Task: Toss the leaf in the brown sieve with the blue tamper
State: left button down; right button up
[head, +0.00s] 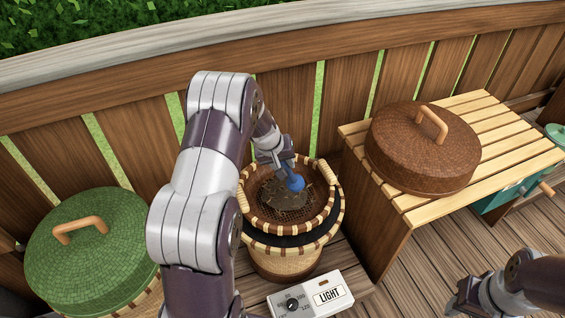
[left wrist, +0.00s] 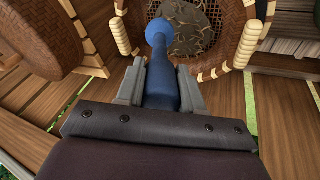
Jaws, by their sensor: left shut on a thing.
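The brown sieve (head: 255,213) is a woven round basket with a striped rim and side handles, sitting on top of a round woven stove body. Dark leaf (head: 283,200) lies in a heap in the middle of its mesh. My left gripper (head: 275,165) is above the sieve's far side, shut on the blue tamper (head: 296,183). The tamper's round blue head is over the leaf; I cannot tell whether it touches. In the left wrist view the tamper (left wrist: 162,75) points from between the fingers toward the leaf (left wrist: 195,40). My right gripper (head: 468,297) is low at the right, its fingers unclear.
A brown woven lid (head: 415,150) lies on the slatted wooden bench (head: 500,120) to the right. A green lid (head: 90,245) is at the left. A control box marked LIGHT (head: 312,297) stands in front of the stove. A wooden fence (head: 340,85) runs behind.

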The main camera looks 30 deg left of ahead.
pick_arm(q)
notch_tip(320, 180, down, 10)
jog(key=b, duration=0.9)
pick_arm(e)
notch_tip(320, 180, down, 10)
pick_arm(q)
jog(key=w+a+p, duration=0.1)
jog(key=w+a, duration=0.1)
jog(key=a, duration=0.8)
notch_tip(320, 180, up, 11)
jog(key=p, duration=0.7)
jog(key=shift+d, duration=0.4)
pick_arm(e)
notch_tip(320, 180, up, 9)
jog(key=shift+f, duration=0.2)
pick_arm(q)
jog(key=shift+w+f, duration=0.1)
jog(key=c, duration=1.5)
grip_release()
grip_shut()
